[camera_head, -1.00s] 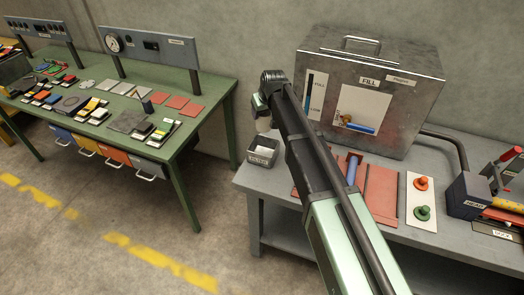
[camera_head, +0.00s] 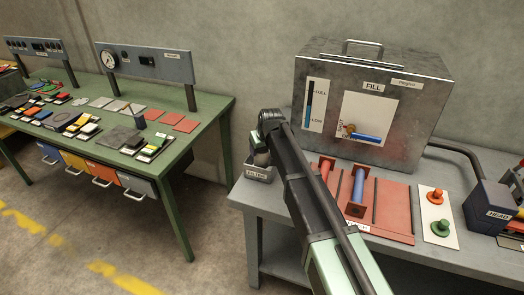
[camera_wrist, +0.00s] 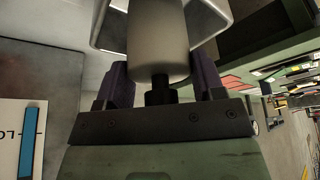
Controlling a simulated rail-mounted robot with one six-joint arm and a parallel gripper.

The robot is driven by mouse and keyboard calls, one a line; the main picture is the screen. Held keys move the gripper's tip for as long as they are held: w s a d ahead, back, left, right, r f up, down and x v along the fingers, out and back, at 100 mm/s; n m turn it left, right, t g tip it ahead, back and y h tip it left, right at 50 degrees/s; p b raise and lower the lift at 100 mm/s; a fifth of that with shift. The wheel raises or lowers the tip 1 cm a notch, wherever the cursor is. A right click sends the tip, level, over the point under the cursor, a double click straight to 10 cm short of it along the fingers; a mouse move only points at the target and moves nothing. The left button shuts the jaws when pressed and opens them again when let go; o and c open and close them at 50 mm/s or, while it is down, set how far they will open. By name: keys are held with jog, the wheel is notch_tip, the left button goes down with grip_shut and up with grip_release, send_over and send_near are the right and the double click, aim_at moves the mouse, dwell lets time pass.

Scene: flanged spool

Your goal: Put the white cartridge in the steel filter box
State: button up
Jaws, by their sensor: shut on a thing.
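The white cartridge (camera_wrist: 158,42) is a pale cylinder in the wrist view, held upright between the two dark fingers of my gripper (camera_wrist: 160,80). In the head view my gripper (camera_head: 262,150) is right above the small steel filter box (camera_head: 259,174) at the left end of the grey bench. A pale bit of the cartridge (camera_head: 261,159) shows at the box's opening. The box's rim (camera_wrist: 218,22) shows around the cartridge's far end in the wrist view. How deep the cartridge sits in the box is hidden.
A large steel tank (camera_head: 425,115) marked FILL stands behind, close to the right. A red mat (camera_head: 390,215) with red and blue flanged spools lies right of the box, partly behind my arm. A green table (camera_head: 215,108) with several parts stands to the left.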

jog(key=shift+f+b, duration=0.45)
jog(key=shift+f, duration=0.15)
jog(key=o, duration=1.1)
jog(key=shift+r, duration=0.1)
jog(key=shift+c, duration=0.2)
jog(key=shift+r, duration=0.1)
jog(key=p+v, duration=1.2)
jog(key=v, duration=0.1)
jog(key=shift+w, duration=0.15)
jog(key=s+d+m+g+h, duration=0.1)
jog(key=s+d+m+g, duration=0.1)
jog(key=s+d, duration=0.8)
jog(key=s+d+f+m+g+h, duration=0.1)
jog(key=s+d+m+g, duration=0.1)
jog(key=s+d, duration=0.8)
jog(key=s+m, duration=0.1)
jog(key=s, duration=0.6)
jog(key=shift+s+f+m, duration=0.15)
jog(key=shift+s+m, duration=0.05)
jog(key=shift+m, duration=0.1)
